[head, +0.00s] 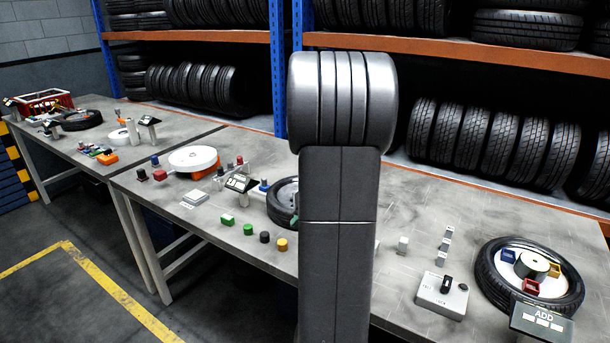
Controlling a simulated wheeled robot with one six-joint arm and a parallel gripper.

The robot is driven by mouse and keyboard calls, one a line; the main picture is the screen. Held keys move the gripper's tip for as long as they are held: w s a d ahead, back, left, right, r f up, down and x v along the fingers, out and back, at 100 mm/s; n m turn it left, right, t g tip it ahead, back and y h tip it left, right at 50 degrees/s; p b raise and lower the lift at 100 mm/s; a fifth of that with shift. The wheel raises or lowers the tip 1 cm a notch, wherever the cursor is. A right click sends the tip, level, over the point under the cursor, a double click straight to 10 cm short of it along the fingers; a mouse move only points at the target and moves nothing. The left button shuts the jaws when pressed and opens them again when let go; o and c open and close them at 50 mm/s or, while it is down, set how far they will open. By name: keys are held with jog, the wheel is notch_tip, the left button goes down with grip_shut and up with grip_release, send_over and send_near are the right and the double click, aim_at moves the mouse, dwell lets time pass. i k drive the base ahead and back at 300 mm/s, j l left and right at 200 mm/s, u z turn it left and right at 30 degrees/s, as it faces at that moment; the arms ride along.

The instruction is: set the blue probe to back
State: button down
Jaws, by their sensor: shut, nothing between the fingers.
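I cannot tell for sure which thing is the blue probe. A small blue-topped piece (264,185) stands by a small display (241,183) and a tyre (284,202) on the near table, partly behind my arm. A blue block (507,256) sits on the white hub of the tyre at right, with a red block (531,287) and a yellow block (554,270) around a dark-topped cylinder (532,266). My arm stands upright in the middle of the head view. My gripper is not in view.
The near table (400,290) also holds a grey box with a black knob (442,295), an ADD sign (542,322), a white disc (194,160) and several coloured pieces (265,237). Tyre racks (480,140) stand behind. Another table (90,130) is at far left. Floor is clear at lower left.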

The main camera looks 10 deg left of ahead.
aim_at(264, 188)
jog(key=i+j+z, duration=0.2)
jog(key=j, duration=0.15)
jog(key=i+j+z, duration=0.2)
jog(key=j, duration=0.15)
jog(key=j+z, duration=0.15)
jog(key=j, duration=0.25)
jog(key=i+j+z, duration=0.2)
jog(key=j, duration=0.25)
jog(key=i+j, duration=0.1)
jog(key=j, duration=0.35)
